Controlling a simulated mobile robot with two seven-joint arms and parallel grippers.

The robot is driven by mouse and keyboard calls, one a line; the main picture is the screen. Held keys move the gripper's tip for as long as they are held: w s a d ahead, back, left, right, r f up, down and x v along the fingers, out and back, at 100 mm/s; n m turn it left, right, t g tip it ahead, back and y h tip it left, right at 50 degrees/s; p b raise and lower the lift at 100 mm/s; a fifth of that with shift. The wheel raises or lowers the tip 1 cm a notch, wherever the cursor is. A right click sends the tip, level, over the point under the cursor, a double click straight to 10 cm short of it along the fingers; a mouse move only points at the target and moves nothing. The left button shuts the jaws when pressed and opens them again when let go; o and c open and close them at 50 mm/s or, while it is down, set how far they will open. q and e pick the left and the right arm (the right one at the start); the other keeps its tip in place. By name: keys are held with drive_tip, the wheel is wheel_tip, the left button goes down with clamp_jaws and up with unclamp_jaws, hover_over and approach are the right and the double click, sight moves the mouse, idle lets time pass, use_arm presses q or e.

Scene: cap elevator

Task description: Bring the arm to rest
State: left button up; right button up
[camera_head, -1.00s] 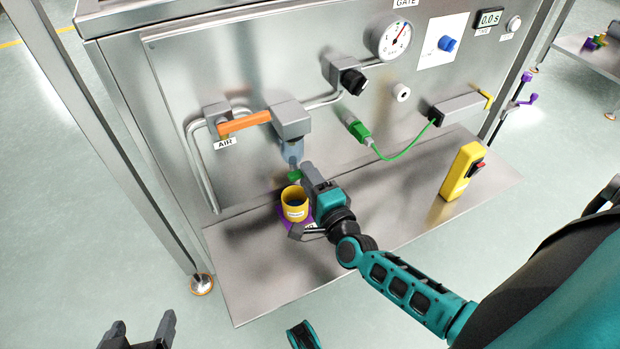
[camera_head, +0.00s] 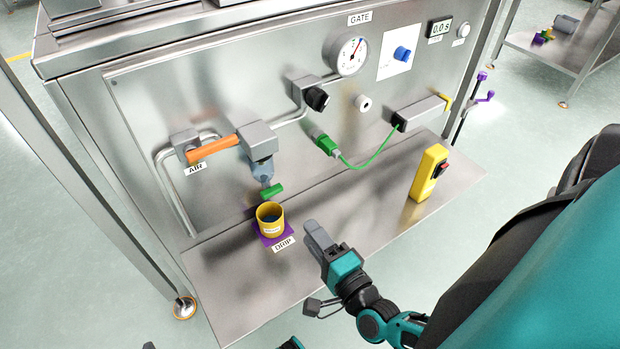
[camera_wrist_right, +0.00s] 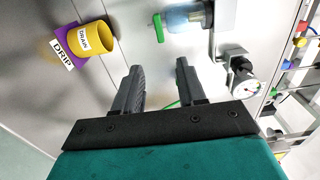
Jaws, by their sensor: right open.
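My right gripper (camera_head: 318,236) is open and empty above the metal shelf, to the right of a yellow cup and apart from it. In the right wrist view its two dark fingers (camera_wrist_right: 158,88) are spread with nothing between them. The yellow cup (camera_head: 270,226), labelled DRAIN in the wrist view (camera_wrist_right: 92,40), stands upright on a purple pad (camera_head: 290,231) marked DRIP, below the filter bowl with its green drain valve (camera_head: 272,191). My left gripper is not clearly seen; only a dark tip shows at the bottom edge of the head view.
A steel panel carries an orange lever (camera_head: 212,150), a pressure gauge (camera_head: 350,55), a black knob (camera_head: 317,98) and a green plug (camera_head: 325,145) with a cable. A yellow switch box (camera_head: 428,174) stands on the right of the shelf (camera_head: 225,300). The shelf front is mostly clear.

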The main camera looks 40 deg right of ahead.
idle(0.4)
drive_tip(key=a+r+n+g+y, duration=0.2)
drive_tip(key=a+n+g+y, duration=0.35)
drive_tip(key=a+n, duration=0.8)
use_arm(q)
drive_tip(key=s+a+r+y+p, duration=0.1)
drive_tip(key=a+r+p, duration=0.2)
drive_tip(key=r+p, duration=0.9)
drive_tip(key=p, duration=0.5)
drive_tip(key=shift+s+a+r, duration=0.15)
drive_tip(key=shift+s+a, duration=0.15)
drive_tip(key=shift+s, duration=0.05)
use_arm(e)
drive_tip(key=s+d+r+n+g+h, duration=0.1)
drive_tip(key=s+d+r+n+h, duration=0.1)
drive_tip(key=d+r+n, duration=0.4)
wheel_tip(320, 180, up, 6)
drive_tip(key=shift+s+d+f+n+g, duration=0.2)
drive_tip(key=shift+s+d+n+g, duration=0.2)
drive_tip(key=shift+s+n, duration=0.45)
